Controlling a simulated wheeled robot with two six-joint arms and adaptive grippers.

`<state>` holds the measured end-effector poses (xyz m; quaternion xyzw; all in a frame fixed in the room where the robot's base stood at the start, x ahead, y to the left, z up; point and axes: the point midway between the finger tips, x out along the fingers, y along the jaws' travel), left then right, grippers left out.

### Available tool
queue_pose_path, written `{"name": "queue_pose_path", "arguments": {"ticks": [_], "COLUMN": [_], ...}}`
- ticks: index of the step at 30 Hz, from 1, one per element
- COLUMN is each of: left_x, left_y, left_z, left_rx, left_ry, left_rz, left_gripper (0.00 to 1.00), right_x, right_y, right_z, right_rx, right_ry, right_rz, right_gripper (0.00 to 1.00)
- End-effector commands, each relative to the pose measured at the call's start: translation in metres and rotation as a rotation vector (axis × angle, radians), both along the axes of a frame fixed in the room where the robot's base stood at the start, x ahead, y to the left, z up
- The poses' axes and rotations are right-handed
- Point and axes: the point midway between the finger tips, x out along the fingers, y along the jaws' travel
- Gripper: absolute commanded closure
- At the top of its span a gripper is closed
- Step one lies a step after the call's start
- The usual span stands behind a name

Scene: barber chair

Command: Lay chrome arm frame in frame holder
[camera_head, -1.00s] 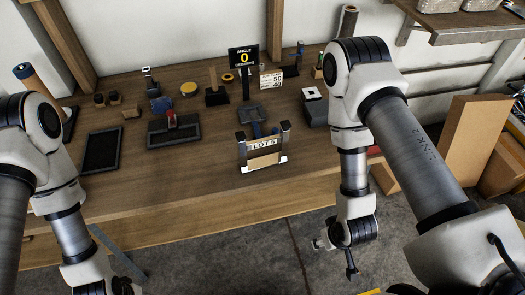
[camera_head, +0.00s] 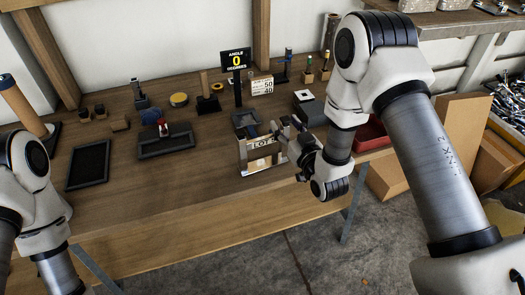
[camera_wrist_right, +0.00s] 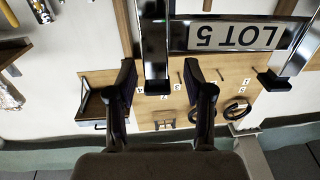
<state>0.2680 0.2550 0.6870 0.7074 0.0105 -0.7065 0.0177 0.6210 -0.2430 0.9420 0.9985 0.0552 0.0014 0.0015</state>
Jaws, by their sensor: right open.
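A stand marked LOT 5 (camera_head: 263,145) is at the bench's front edge. In the right wrist view its label (camera_wrist_right: 232,37) appears upside down, with a shiny chrome bar (camera_wrist_right: 155,45) and a second chrome piece (camera_wrist_right: 296,50) beside it, both ending in dark feet. These look like the chrome arm frame, but I cannot tell where frame and stand divide. My right gripper (camera_head: 284,132) is open at the stand's right side; in the wrist view its fingers (camera_wrist_right: 160,78) are on either side of the chrome bar. I cannot identify the frame holder surely. My left gripper is out of view.
A flat black tray (camera_head: 88,166) and a black tray with a red-topped item (camera_head: 166,146) lie on the bench left. The angle display (camera_head: 236,60), reading 0, stands behind. A red bin (camera_head: 372,134) and cardboard boxes (camera_head: 455,125) are at right. Bare wood lies in front of the trays.

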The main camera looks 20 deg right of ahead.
Motion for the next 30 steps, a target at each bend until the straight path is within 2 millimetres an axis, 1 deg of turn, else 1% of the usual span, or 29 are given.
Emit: {"name": "queue_pose_path", "arguments": {"ticks": [1,3,8,9,11,12,13,24,30], "left_x": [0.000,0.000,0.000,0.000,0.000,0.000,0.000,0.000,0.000], "left_y": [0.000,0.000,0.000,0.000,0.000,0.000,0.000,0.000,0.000], "left_z": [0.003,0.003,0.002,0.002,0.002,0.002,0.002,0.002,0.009], "left_rx": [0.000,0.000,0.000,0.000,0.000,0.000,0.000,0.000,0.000], "left_ry": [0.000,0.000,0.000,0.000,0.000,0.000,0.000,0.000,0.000], "left_rz": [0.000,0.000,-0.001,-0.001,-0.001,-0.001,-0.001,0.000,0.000], "left_gripper": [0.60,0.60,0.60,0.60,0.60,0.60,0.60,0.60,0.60], "right_x": [0.006,0.011,0.011,0.011,0.011,0.011,0.011,0.011,0.016], "right_y": [0.001,0.001,0.001,0.001,0.001,0.001,0.001,0.001,0.001], "right_z": [0.001,0.000,-0.001,-0.001,-0.001,-0.001,-0.001,0.000,0.010], "right_rx": [-0.001,-0.001,0.000,0.000,0.000,0.000,0.000,0.000,0.000], "right_ry": [0.000,0.000,0.002,0.002,0.002,0.002,0.002,-0.001,-0.001], "right_rz": [0.001,0.000,-0.001,-0.001,-0.001,-0.001,-0.001,-0.001,-0.001], "right_gripper": [0.48,0.48,0.48,0.55,0.76,0.90,1.00,1.00,1.00]}}
